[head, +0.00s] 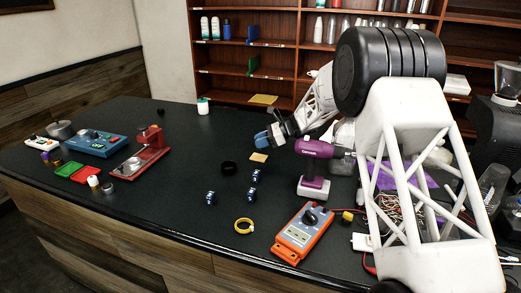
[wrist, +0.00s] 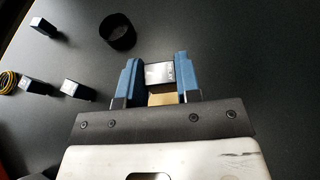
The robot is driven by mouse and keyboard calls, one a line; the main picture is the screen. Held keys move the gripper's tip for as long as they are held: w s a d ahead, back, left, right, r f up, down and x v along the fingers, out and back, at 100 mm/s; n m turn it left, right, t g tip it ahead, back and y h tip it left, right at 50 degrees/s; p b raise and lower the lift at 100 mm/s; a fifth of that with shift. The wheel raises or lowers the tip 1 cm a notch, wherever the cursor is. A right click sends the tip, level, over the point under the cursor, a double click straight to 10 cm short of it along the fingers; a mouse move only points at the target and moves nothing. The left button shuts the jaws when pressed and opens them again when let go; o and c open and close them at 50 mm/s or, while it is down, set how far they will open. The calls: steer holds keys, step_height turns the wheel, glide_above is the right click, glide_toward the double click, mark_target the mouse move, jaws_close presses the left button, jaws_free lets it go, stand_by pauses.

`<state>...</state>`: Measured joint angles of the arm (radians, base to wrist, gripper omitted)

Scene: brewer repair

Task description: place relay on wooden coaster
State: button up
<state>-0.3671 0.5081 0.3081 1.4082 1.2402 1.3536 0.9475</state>
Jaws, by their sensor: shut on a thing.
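My gripper (wrist: 159,80) has blue fingers shut on a small dark relay (wrist: 159,72) with a grey face, seen between the fingertips in the wrist view. In the head view my gripper (head: 267,139) is over the far middle of the counter, and the relay in it cannot be made out. The small tan wooden coaster (head: 259,157) lies flat on the counter just below my gripper. In the wrist view part of the coaster (wrist: 162,98) shows between the fingers, partly hidden by the relay and fingers. How high the relay is above it is hard to tell.
Several similar small dark blocks (head: 210,198) stand nearby. A black ring (head: 228,167) lies left of the coaster and a purple drill (head: 314,168) stands right. A yellow ring (head: 244,226) and orange meter (head: 303,232) are nearer. The counter (head: 170,205) at front left is clear.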

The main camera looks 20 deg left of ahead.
steer(key=shift+f, duration=0.1)
steer(key=shift+f, duration=1.75)
steer(key=shift+f, duration=0.1)
steer(key=o, duration=0.9)
